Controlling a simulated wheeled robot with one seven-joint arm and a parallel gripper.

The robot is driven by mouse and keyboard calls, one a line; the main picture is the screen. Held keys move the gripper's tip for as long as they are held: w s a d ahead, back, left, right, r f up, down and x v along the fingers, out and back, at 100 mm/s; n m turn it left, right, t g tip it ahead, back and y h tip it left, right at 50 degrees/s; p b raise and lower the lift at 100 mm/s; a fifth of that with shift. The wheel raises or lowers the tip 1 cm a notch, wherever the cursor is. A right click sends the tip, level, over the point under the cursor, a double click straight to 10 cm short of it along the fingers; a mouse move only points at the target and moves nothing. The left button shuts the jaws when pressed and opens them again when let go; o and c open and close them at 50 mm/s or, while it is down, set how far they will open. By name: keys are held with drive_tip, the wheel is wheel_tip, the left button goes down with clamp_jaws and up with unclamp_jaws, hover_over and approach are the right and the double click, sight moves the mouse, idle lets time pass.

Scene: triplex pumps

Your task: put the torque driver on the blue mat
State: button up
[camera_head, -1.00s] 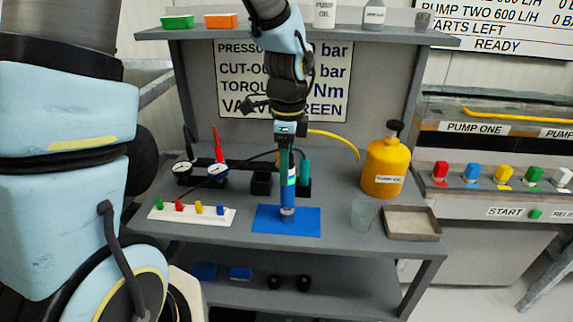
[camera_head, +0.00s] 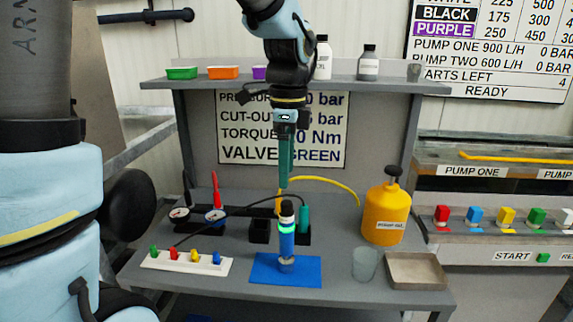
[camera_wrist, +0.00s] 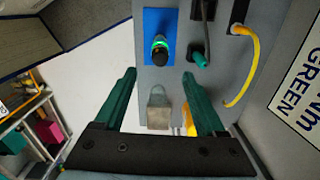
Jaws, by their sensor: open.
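The torque driver (camera_head: 287,238) is blue with a black top and a glowing green ring. It stands upright on the blue mat (camera_head: 262,270) on the bench. In the wrist view the driver (camera_wrist: 160,50) shows from above, standing on the mat (camera_wrist: 178,27). My gripper (camera_head: 284,185) is above the driver, apart from it, and holds nothing. In the wrist view its two green fingers (camera_wrist: 160,88) are spread wide with nothing between them.
A yellow oil can (camera_head: 386,215), a clear cup (camera_head: 365,264) and a metal tray (camera_head: 416,270) stand to the right. A white strip with coloured pegs (camera_head: 185,262) lies to the left. A teal-handled tool (camera_head: 304,218) stands in a black holder behind the driver. A shelf (camera_head: 340,84) runs above.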

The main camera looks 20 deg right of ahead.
drive_tip(key=shift+a+r, duration=0.1)
drive_tip(key=shift+r, duration=0.35)
drive_tip(key=a+f+n, duration=0.5)
drive_tip(key=a+n, duration=0.6)
drive_tip(key=a, duration=0.1)
drive_tip(key=w+a+f+n+t, duration=0.1)
drive_tip(key=a+f+n, duration=0.4)
drive_tip(key=a+n, duration=0.6)
drive_tip(key=shift+a+f+n+t, duration=0.2)
drive_tip(key=shift+a+n+t, duration=0.1)
drive_tip(key=shift+a, duration=0.8)
drive_tip(key=shift+w, duration=0.1)
